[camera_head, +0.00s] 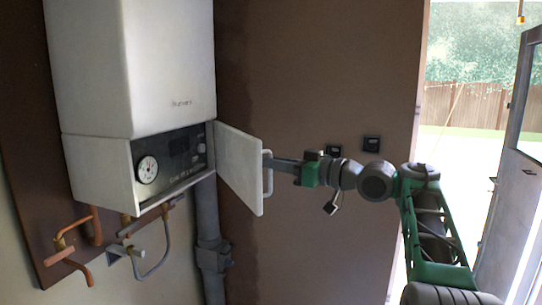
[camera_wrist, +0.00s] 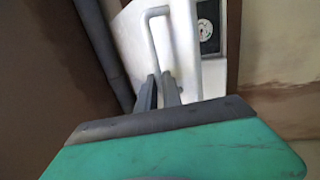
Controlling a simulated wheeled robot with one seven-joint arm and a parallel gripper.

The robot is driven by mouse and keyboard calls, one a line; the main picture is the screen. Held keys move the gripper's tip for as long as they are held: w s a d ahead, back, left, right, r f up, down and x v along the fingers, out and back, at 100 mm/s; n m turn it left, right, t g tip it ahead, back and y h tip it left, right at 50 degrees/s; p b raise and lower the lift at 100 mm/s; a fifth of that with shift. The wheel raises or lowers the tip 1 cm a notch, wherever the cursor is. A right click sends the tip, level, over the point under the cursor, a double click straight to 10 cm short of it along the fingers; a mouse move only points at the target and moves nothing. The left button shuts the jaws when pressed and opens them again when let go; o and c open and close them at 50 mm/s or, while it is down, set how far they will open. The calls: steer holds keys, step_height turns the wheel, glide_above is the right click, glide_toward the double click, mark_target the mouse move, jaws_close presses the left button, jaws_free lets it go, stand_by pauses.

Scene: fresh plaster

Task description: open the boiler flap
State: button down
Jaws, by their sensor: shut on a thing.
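The white boiler (camera_head: 170,60) hangs on the wall at the left in the head view. Its white flap (camera_head: 238,168) is swung open on its right side, so the control panel (camera_head: 178,160) with its round dial shows. My gripper (camera_head: 270,163) is shut on the flap's white handle (camera_head: 268,182) at the flap's free edge. In the wrist view the two dark fingers of my gripper (camera_wrist: 162,80) meet the handle (camera_wrist: 158,30), with the flap (camera_wrist: 185,50) just beyond. The exact contact of the fingertips is small and hard to make out.
Copper pipes (camera_head: 90,235) and valves stick out under the boiler. A grey vertical pipe (camera_head: 208,230) runs below the flap. Wall sockets (camera_head: 372,143) sit behind my arm. An open doorway (camera_head: 475,110) with its door (camera_head: 515,200) is at the right.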

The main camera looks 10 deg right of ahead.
steer(key=shift+w+d, duration=0.45)
steer(key=shift+d, duration=0.25)
steer(key=shift+f, duration=0.1)
steer(key=c, duration=1.7)
jaws_free()
steer(key=shift+w+a+f, duration=0.15)
steer(key=shift+w, duration=0.15)
steer(key=shift+o, duration=0.9)
steer(key=shift+s, duration=0.15)
